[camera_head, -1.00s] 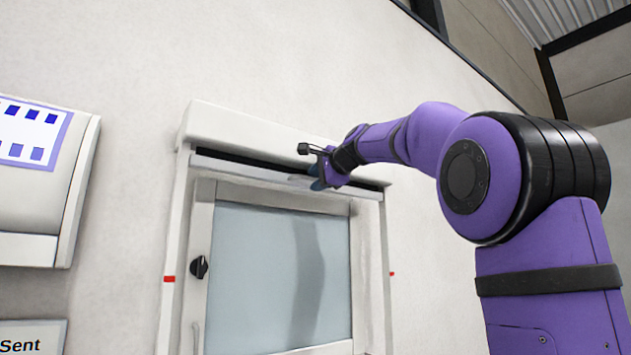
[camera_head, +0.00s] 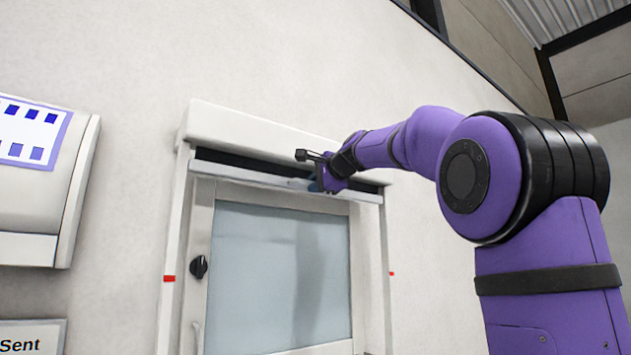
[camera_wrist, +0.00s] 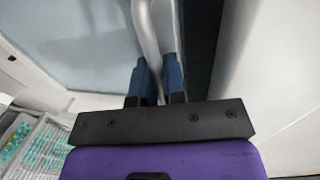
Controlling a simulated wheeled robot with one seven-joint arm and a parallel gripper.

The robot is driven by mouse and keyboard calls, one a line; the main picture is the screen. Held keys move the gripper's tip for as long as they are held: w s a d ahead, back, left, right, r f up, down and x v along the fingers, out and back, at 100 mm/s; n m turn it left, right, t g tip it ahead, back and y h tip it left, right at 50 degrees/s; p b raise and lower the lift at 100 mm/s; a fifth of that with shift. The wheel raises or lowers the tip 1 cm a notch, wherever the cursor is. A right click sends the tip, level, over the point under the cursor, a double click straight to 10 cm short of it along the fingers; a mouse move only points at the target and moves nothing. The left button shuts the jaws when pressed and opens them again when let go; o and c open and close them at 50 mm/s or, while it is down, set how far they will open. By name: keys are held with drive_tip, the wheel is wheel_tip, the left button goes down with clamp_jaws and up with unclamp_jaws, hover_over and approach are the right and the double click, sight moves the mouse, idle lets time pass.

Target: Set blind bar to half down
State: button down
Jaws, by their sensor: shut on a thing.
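The blind bar (camera_head: 240,174) is a pale horizontal bar across the top of the window frame, a little below the white blind housing (camera_head: 250,129). A dark gap shows between the two. My gripper (camera_head: 316,183) is at the right part of the bar. In the wrist view the two blue fingers (camera_wrist: 158,82) are shut on a pale handle of the bar (camera_wrist: 146,35), which runs up between them. Red marks stand on the left side rail (camera_head: 169,279) and on the right one, well below the bar.
The window pane (camera_head: 265,270) lies below the bar, with a black knob (camera_head: 199,266) on its left frame. A white wall unit (camera_head: 45,190) and a sign (camera_head: 32,338) are at the left. In the wrist view, a tray (camera_wrist: 40,145) shows at lower left.

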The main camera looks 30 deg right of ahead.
wheel_tip(320, 180, down, 24)
idle(0.3)
drive_tip(key=c, duration=1.2)
unclamp_jaws()
drive_tip(key=shift+r, duration=0.1)
drive_tip(key=v, duration=1)
drive_tip(key=shift+s, duration=0.4)
